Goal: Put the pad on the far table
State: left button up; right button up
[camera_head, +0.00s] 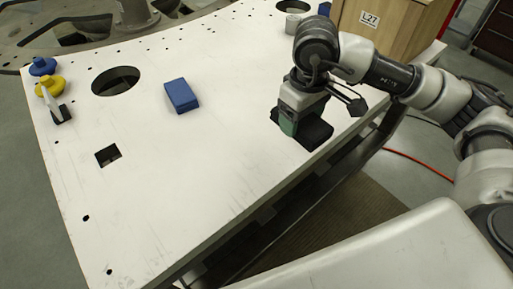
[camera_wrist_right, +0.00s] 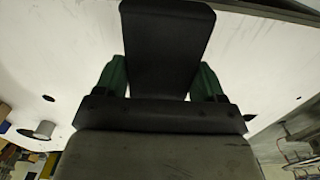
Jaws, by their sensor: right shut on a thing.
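A flat black pad (camera_head: 315,132) is at the right part of the white plate table (camera_head: 190,190), near its front edge. My right gripper (camera_head: 290,122) points down and is shut on this pad, with a green finger showing against it. In the right wrist view the pad (camera_wrist_right: 166,45) stands out between the two green fingers (camera_wrist_right: 160,82). I cannot tell whether the pad touches the table or is just above it. My left gripper is not in view. A grey surface with dark openings (camera_head: 38,22) lies beyond the table at the upper left; I cannot tell if it is the far table.
A blue block (camera_head: 181,95) lies mid-table. Blue (camera_head: 42,66) and yellow (camera_head: 50,86) knobbed pieces and a pale, dark-based piece (camera_head: 56,109) are at the left edge. The plate has holes. A wooden box (camera_head: 395,28) stands at the back right. The table's near left is clear.

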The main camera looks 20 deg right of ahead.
jog(key=p, duration=0.4)
send_over(249, 157)
jog(key=f, duration=0.5)
jog(key=shift+s+d+f, duration=0.2)
jog(key=shift+d+f, duration=0.05)
jog(key=shift+f, duration=0.1)
jog(key=shift+w+a+f, duration=0.1)
jog(key=shift+a+f, duration=0.1)
jog(key=shift+f, duration=0.3)
notch_tip(249, 157, down, 3)
jog(key=shift+w+f+p, duration=0.1)
jog(key=shift+f+p, duration=0.05)
jog(key=shift+p, duration=0.7)
jog(key=shift+f, duration=0.15)
jog(key=shift+f+b, duration=0.25)
jog(key=shift+b, duration=0.25)
jog(key=o, duration=0.9)
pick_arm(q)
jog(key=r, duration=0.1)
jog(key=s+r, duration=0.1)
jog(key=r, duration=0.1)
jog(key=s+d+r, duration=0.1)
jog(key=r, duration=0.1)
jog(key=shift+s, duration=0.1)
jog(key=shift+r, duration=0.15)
pick_arm(e)
jog(key=shift+r, duration=0.15)
